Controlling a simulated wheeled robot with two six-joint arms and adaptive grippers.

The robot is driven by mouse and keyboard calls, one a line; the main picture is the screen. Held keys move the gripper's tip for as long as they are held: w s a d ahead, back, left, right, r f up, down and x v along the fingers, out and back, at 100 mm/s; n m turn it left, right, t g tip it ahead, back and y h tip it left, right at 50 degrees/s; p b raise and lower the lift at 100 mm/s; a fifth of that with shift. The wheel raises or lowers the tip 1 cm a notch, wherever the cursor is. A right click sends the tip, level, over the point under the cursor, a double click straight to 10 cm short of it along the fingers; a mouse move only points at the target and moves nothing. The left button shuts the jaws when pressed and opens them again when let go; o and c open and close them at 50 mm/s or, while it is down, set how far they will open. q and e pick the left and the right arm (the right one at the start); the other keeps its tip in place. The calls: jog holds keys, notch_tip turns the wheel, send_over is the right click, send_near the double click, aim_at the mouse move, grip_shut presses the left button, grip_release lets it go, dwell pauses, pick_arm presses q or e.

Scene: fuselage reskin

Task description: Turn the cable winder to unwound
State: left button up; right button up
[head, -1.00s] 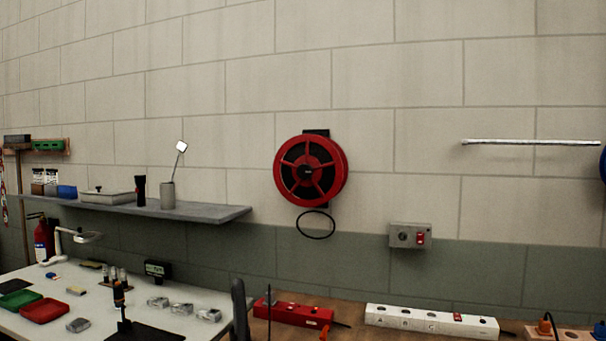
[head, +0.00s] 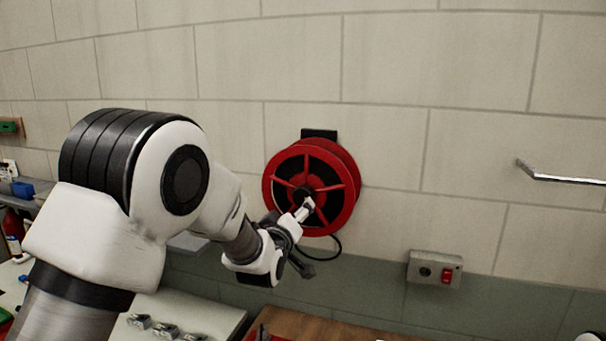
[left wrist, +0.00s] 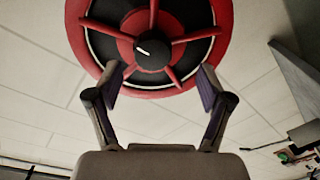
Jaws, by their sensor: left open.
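The cable winder (head: 333,187) is a red reel with spokes and a black core, mounted on the wall. My left gripper (head: 303,236) is open and empty in front of the winder's lower part. In the left wrist view its fingers (left wrist: 161,80) stand apart below the hub, overlapping the lower rim; contact cannot be told. My right gripper is out of view.
A grey switch box (head: 435,270) with a red switch is on the wall at the right. A metal bar (head: 560,178) sticks out further right. A white table (head: 205,312) and a brown bench (head: 320,325) lie below.

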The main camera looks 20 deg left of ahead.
aim_at(302, 197)
pick_arm(q)
jog(key=w+r+p, duration=0.2)
jog(key=w+p, duration=0.1)
jog(key=shift+d+r, duration=0.2)
jog(key=shift+r, duration=0.05)
jog(key=w, duration=0.1)
jog(key=w+f, duration=0.1)
jog(key=w, duration=0.1)
jog(key=w+p, duration=0.1)
jog(key=shift+w+a+f, duration=0.15)
jog(key=shift+a+f, duration=0.15)
jog(key=shift+f, duration=0.1)
jog(key=shift+s+r, duration=0.1)
jog(key=shift+s, duration=0.1)
jog(key=shift+s+d+r, duration=0.15)
jog(key=shift+s+r, duration=0.05)
jog(key=shift+s, duration=0.05)
jog(key=c, duration=0.3)
jog(key=shift+s+r, duration=0.1)
jog(key=shift+s, duration=0.05)
jog(key=c, duration=0.6)
jog(key=shift+c, duration=1.4)
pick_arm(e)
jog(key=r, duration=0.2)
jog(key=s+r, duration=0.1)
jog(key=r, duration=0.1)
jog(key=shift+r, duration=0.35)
